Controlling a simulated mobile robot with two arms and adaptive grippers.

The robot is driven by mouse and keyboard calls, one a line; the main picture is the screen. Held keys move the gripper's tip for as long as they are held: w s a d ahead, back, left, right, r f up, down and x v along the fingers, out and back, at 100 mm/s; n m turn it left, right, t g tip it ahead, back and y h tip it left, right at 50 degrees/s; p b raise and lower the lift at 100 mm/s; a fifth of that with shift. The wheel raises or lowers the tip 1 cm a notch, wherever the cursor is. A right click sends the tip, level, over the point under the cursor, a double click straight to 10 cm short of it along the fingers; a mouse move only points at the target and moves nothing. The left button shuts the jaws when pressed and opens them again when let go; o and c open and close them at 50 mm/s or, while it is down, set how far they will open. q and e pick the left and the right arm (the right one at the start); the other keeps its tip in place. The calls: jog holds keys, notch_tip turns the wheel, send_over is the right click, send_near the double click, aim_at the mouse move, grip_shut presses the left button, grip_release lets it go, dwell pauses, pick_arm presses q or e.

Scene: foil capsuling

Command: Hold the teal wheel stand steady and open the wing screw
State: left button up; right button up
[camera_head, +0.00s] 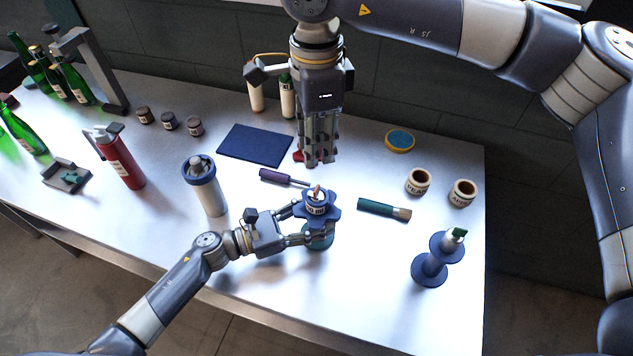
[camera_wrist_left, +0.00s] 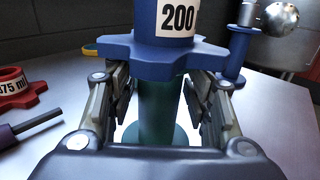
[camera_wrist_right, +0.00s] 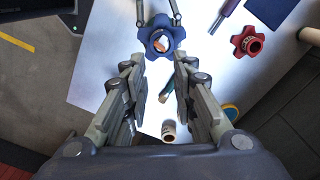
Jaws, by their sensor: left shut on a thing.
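The teal wheel stand (camera_head: 320,241) stands upright near the front middle of the table, with a blue lobed wheel (camera_head: 329,211) on top. The left wrist view shows its teal post (camera_wrist_left: 160,115) below the wheel and a white label reading 200 above it. A small copper-coloured piece, seemingly the wing screw (camera_head: 317,190), shows at the top; it also appears in the wheel's centre in the right wrist view (camera_wrist_right: 160,43). My left gripper (camera_head: 308,236) is shut on the teal post under the wheel. My right gripper (camera_head: 320,162) is open and empty, pointing down behind and above the stand.
A purple-handled screwdriver (camera_head: 276,176) and a red wheel (camera_wrist_right: 247,41) lie behind the stand. A white canister (camera_head: 209,193) is left, a teal brush (camera_head: 382,209) right, a blue spool stand (camera_head: 431,268) farther right. The front table area is clear.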

aim_at(316, 188)
notch_tip(316, 188, down, 11)
jog(key=n, duration=1)
jog(key=shift+f, duration=0.2)
jog(key=shift+c, duration=0.6)
grip_shut()
